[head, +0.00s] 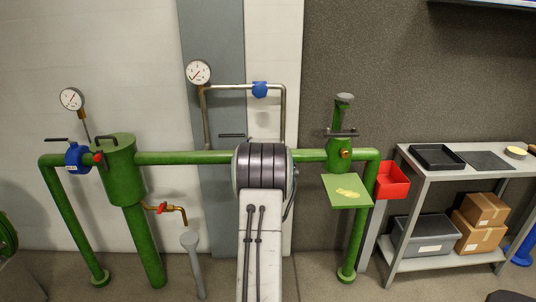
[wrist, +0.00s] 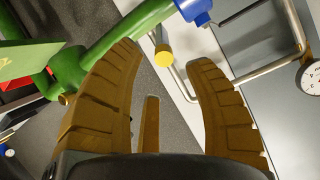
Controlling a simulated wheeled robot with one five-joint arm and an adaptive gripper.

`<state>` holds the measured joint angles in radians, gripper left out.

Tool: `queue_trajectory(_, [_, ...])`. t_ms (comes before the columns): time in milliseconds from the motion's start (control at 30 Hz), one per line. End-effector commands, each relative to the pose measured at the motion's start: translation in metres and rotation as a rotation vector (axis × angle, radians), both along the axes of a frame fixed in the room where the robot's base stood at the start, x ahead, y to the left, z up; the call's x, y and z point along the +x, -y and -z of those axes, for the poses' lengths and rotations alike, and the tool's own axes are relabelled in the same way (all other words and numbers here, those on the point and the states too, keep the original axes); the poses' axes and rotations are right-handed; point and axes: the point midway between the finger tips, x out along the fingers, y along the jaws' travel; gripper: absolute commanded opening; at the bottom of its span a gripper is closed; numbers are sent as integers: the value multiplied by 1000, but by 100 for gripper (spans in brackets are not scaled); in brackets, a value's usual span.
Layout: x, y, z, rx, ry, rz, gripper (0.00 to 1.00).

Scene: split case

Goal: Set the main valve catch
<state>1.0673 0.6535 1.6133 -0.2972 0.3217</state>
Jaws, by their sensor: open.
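My gripper (wrist: 166,60) is open, its two brown ribbed fingers spread wide in the wrist view. A yellow round end piece (wrist: 164,56) shows between the fingertips, apart from both; I cannot tell its depth. A blue valve body (wrist: 193,9) sits above it on the green pipe (wrist: 120,30). In the head view my arm covers the middle of the green pipe (head: 185,158) and hides the gripper and whatever is behind it. A dark lever (head: 232,135) shows just above the pipe there. I cannot tell which part is the main valve catch.
A green valve (head: 340,152) with a green plate (head: 347,190) stands right of my arm, beside a red bin (head: 392,180). A green tank (head: 122,172) and a blue valve (head: 76,157) are at left. A shelf (head: 400,150) stands at far right.

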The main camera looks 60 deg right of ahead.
Motion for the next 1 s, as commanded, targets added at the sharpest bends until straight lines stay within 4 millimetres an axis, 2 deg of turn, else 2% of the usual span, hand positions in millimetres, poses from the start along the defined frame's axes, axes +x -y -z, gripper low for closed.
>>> queue_trajectory(133, [3, 5, -6, -14, 44, 13, 48])
queue_trajectory(700, [27, 48, 13, -8, 49, 16, 48])
queue_trajectory(1000, [33, 60, 19, -7, 48, 16, 48])
